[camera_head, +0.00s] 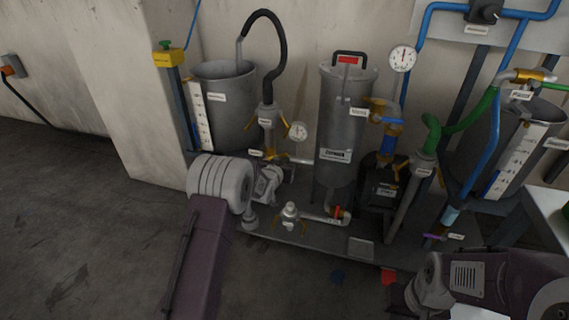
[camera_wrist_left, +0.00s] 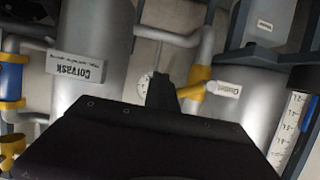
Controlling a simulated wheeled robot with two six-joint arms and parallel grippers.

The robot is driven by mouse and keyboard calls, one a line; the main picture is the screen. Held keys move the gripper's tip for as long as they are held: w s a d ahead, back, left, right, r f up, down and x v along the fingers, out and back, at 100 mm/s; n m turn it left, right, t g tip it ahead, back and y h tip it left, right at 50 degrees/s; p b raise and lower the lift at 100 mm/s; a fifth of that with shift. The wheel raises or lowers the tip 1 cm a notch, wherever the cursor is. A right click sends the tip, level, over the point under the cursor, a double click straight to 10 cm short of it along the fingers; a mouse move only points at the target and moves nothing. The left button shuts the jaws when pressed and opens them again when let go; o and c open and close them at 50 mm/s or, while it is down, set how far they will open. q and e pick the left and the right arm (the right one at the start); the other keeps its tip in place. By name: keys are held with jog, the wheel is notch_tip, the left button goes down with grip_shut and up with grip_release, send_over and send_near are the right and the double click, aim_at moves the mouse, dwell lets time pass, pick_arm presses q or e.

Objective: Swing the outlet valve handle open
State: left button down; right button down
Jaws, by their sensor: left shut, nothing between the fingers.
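The outlet valve, with a yellow body and handle (camera_wrist_left: 192,88), is on the pipe between the grey tank and the Corvask cylinder. A white label (camera_wrist_left: 223,89) sits beside it. In the head view the yellow part (camera_head: 266,151) shows low, right of the tank, partly behind my wrist. My left gripper (camera_head: 279,172) is in front of and just below the valve, shut and empty. In the left wrist view its dark fingers (camera_wrist_left: 161,88) are close beside the yellow handle. Whether they touch is not clear. My right arm is at the lower right; its gripper is not seen.
The Corvask cylinder (camera_head: 343,120) stands right of the valve, the open grey tank (camera_head: 230,112) left of it. A small pressure gauge (camera_head: 298,130) is close by. Pipes and a pump (camera_head: 380,185) crowd the skid. The floor (camera_head: 80,235) at left is clear.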

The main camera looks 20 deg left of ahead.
pick_arm(q)
jog(key=shift+a+r+p, duration=0.25)
jog(key=shift+r+p, duration=0.55)
jog(key=shift+r, duration=0.05)
jog(key=shift+a+r+p, duration=0.45)
jog(key=shift+r+p, duration=0.3)
jog(key=shift+r, duration=0.05)
